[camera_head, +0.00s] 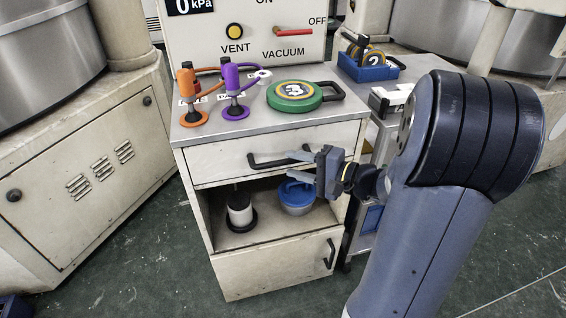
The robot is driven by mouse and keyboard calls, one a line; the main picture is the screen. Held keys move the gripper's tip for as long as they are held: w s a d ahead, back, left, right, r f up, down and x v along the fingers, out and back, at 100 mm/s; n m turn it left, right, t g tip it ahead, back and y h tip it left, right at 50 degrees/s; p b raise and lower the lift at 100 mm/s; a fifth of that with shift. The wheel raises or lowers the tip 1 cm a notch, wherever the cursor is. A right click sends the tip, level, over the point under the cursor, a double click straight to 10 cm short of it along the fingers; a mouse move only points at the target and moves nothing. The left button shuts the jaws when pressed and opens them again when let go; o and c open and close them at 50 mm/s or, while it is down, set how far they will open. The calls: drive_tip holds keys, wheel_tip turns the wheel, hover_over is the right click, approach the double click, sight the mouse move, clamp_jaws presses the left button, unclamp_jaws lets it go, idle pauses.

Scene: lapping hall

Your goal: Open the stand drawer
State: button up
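The stand is a worn cream cabinet with a grey metal top (236,132). Its drawer (221,162) is directly under the top, and its front looks flush with the cabinet. A dark bar handle (264,162) crosses the drawer front. My gripper (296,165) is at the right part of this handle, with its two fingers apart, one higher than the other. The fingers overlap the handle in the picture, and I cannot tell whether they touch it. The handle's right end is partly hidden by my gripper.
An open shelf below holds a white-and-black cylinder (240,211) and a blue-rimmed bowl (297,196). A lower door (270,268) has a dark handle. Orange (191,96) and purple (233,92) fittings and a green disc (294,95) stand on top. A cart (384,126) is close at right.

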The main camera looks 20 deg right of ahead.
sight(288, 163)
drive_tip(key=shift+x, duration=1.95)
clamp_jaws()
